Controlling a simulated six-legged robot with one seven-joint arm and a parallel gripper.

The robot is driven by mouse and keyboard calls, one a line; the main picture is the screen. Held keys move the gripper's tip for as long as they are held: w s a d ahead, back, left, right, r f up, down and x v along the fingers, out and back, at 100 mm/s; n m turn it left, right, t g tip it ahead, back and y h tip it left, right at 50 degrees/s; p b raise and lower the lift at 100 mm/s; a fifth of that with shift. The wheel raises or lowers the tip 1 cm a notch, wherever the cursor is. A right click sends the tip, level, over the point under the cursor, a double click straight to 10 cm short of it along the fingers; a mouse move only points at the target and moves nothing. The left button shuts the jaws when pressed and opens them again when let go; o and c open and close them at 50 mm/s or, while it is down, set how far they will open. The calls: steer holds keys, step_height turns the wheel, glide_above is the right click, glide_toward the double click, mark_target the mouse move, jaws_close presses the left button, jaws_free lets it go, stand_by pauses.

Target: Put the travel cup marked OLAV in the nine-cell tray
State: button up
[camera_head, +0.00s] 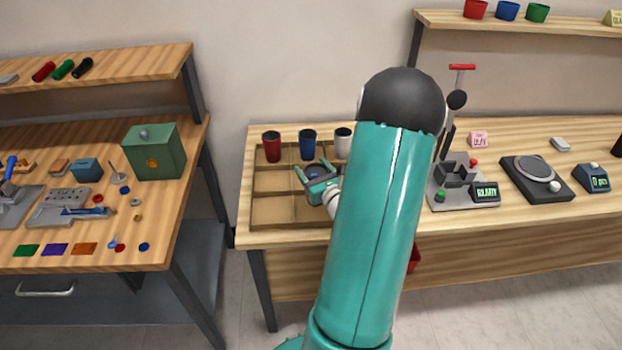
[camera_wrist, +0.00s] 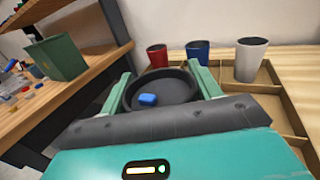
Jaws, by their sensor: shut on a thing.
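My gripper (camera_head: 315,171) is over the middle of the nine-cell tray (camera_head: 271,212), in front of the back-row cups. In the wrist view my gripper (camera_wrist: 159,75) is shut around a dark round cup (camera_wrist: 178,91), seen from above, with a small blue piece inside. Its side is hidden, so I cannot read any name on it, nor tell whether its base touches the tray. A red cup (camera_head: 271,147), a blue cup (camera_head: 308,145) and a white cup (camera_head: 343,143) stand upright in the tray's back row.
The tray's front-left cells look empty; my arm hides its right part. To the right stand a press-like device (camera_head: 457,175) and a round-plated scale (camera_head: 537,174). A left bench holds a green box (camera_head: 153,151). A shelf above carries more cups (camera_head: 507,11).

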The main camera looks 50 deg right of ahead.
steer(key=shift+w+f, duration=0.2)
steer(key=shift+f, duration=0.1)
steer(key=shift+w+f, duration=0.1)
steer(key=shift+f, duration=1.45)
steer(key=o, duration=0.7)
steer(key=shift+f, duration=0.15)
